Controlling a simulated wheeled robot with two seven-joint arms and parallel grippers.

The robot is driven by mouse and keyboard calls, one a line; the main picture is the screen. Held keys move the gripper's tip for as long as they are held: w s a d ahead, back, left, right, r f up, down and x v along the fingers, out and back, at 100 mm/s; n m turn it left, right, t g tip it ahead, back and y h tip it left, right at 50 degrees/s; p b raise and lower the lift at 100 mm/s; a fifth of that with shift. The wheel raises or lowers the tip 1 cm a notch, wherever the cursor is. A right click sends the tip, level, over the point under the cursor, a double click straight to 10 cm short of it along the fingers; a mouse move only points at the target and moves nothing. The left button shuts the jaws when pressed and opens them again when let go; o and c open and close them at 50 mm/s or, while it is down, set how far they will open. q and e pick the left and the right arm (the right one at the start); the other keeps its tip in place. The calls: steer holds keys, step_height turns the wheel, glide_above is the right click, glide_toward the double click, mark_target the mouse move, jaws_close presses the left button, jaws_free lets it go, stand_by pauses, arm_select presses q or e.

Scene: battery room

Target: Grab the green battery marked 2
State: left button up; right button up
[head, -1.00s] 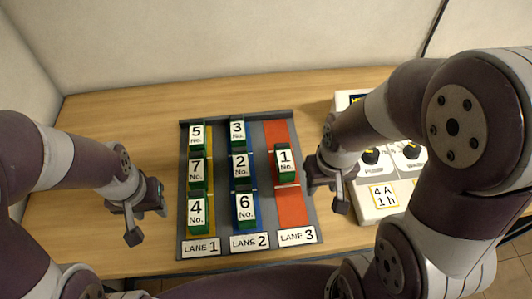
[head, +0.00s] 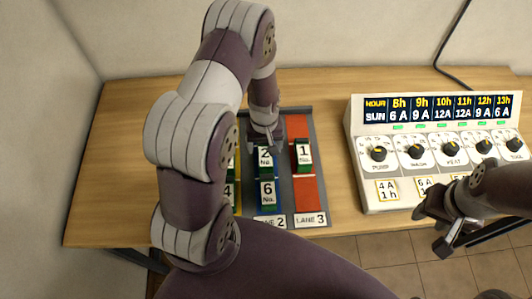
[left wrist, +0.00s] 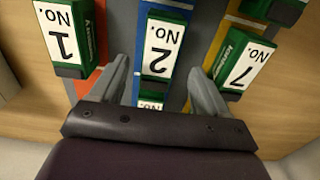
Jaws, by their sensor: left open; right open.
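The green battery marked 2 (head: 265,158) stands in the middle lane, its white label partly covered by my left gripper (head: 265,138) in the head view. In the left wrist view battery 2 (left wrist: 162,47) shows upside down, between and beyond the two spread fingers of my left gripper (left wrist: 160,75). The fingers are open and hold nothing. I cannot tell whether they touch the battery. My right gripper (head: 448,232) is open and empty at the right, near the table's front edge.
Battery 6 (head: 267,192) stands in front of battery 2 in the blue lane. Battery 1 (head: 303,154) is in the red lane (head: 306,196). Battery 7 (left wrist: 243,62) is close beside one finger. A control panel (head: 358,128) stands at the right. My left arm hides much of lane 1.

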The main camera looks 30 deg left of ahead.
mark_target(265, 153)
arm_select(q)
steer(key=f, duration=0.2)
steer(key=f+p, duration=0.1)
steer(key=f, duration=0.1)
steer(key=shift+s+d+f, duration=0.15)
steer(key=shift+d, duration=0.05)
steer(key=shift+f, duration=0.35)
steer(key=c, duration=1.4)
jaws_close()
steer(key=shift+r, duration=0.2)
